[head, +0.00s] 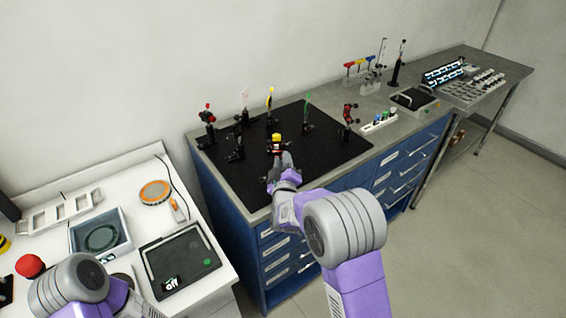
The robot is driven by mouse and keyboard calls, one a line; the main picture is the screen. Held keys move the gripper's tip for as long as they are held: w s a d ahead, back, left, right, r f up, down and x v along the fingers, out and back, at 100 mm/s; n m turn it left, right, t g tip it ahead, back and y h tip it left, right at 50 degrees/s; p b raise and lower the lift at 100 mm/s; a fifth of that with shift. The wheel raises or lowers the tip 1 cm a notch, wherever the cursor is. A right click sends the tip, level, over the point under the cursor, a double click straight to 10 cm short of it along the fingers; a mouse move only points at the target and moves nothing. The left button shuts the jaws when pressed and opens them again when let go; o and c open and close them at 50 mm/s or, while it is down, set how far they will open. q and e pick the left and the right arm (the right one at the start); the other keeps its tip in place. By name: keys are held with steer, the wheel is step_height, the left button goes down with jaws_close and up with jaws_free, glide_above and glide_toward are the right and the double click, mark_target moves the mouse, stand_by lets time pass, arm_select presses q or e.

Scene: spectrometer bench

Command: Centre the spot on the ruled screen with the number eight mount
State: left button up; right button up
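The black optical breadboard (330,150) lies on the blue-drawer bench and carries several small post mounts. A mount with a yellow top (277,138) stands near its front middle. My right gripper (281,160) reaches in at the front of that mount; its fingers are small and dark, and I cannot tell whether they touch it or are open. A small pale card (245,97) stands at the back left and may be the ruled screen; no ruling or spot can be made out. No mount number is legible. My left arm shows at the bottom left, its gripper out of frame.
Other mounts stand close by: a red-topped one (207,117), a yellow one (269,103), a green one (308,106) and a red one (349,116). A white table (130,190) with trays is at the left. The breadboard's right front is clear.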

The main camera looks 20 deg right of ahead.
steer(key=shift+o, duration=1.3)
steer(key=v, duration=0.7)
steer(key=shift+s, duration=0.3)
